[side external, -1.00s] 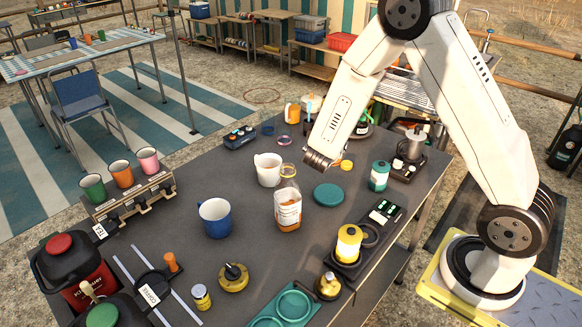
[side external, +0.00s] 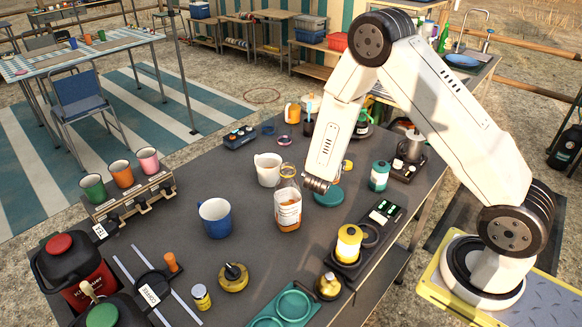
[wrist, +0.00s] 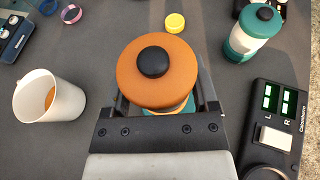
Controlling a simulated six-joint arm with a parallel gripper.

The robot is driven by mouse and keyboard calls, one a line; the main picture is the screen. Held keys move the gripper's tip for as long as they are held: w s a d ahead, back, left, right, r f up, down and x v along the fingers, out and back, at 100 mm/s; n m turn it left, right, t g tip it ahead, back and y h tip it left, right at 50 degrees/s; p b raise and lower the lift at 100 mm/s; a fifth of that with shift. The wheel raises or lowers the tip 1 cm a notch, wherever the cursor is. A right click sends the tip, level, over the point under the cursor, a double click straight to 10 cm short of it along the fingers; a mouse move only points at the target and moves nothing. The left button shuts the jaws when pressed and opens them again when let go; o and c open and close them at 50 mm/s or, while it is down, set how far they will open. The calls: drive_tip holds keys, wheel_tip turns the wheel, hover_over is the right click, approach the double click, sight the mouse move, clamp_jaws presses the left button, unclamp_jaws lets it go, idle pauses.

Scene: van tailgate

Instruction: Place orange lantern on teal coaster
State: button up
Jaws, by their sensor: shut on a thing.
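The orange lantern, with a round orange top and a black knob, fills the middle of the wrist view (wrist: 158,78). My gripper (wrist: 158,100) is shut on it, with a dark finger on each side. The coaster is partly covered there. In the wrist view a teal edge shows beside and below the lantern. I cannot tell whether the lantern touches the coaster.
A teal-and-white canister (side external: 379,177) and a black tray marked L and R (wrist: 280,125) are to the right. A yellow cap (wrist: 175,22) lies beyond.

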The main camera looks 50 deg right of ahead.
drive_tip(key=shift+f, duration=0.7)
drive_tip(key=shift+f, duration=1.8)
drive_tip(key=shift+f, duration=0.1)
drive_tip(key=o, duration=1.2)
drive_tip(key=shift+o, duration=0.2)
drive_tip(key=v, duration=0.7)
drive_tip(key=shift+a, duration=0.2)
drive_tip(key=shift+s+r, duration=0.2)
drive_tip(key=shift+s, duration=0.05)
